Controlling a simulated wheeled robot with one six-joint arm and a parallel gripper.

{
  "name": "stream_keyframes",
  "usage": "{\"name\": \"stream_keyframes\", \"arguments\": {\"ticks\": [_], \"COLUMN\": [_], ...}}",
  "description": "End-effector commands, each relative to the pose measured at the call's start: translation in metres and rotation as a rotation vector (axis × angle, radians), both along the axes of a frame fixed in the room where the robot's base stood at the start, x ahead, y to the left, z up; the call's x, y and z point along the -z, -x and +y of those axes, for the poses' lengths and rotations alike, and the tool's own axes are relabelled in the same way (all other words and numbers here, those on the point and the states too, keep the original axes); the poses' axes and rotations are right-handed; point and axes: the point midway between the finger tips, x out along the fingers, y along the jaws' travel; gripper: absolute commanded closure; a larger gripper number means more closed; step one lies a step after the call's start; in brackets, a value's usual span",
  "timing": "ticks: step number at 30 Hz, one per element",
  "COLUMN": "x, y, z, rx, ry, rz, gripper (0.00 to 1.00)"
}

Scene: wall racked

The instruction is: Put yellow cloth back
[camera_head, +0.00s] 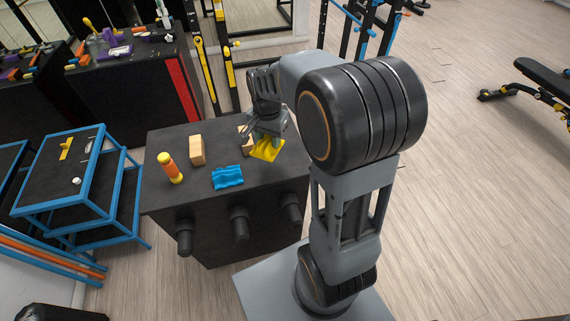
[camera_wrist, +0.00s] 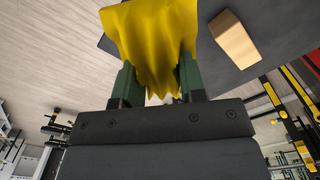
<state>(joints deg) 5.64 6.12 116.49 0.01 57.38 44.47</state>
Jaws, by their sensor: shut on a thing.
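The yellow cloth (camera_head: 268,149) is at the right part of the black box top (camera_head: 215,205), beneath my gripper (camera_head: 262,134). In the wrist view my gripper (camera_wrist: 158,85) is shut on the yellow cloth (camera_wrist: 150,35), which is bunched between the green fingers and spreads out beyond them. Whether the cloth touches the box top is not clear. A blue cloth (camera_head: 227,177) lies on the box top to the left and nearer the front.
A dark bench (camera_head: 545,75) is far right. Open wood floor lies right.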

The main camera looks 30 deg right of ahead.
Motion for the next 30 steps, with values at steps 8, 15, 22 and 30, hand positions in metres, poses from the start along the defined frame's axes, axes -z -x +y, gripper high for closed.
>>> {"name": "stream_keyframes", "arguments": {"ticks": [8, 15, 22, 30], "x": [-0.008, -0.016, -0.019, -0.020], "y": [0.045, 0.070, 0.077, 0.077], "z": [0.017, 0.025, 0.027, 0.027], "rx": [0.606, 0.902, 0.988, 0.989], "ry": [-0.002, -0.001, 0.000, 0.000], "rz": [-0.007, -0.003, 0.000, 0.000], "gripper": [0.99, 0.99, 0.99, 0.99]}}
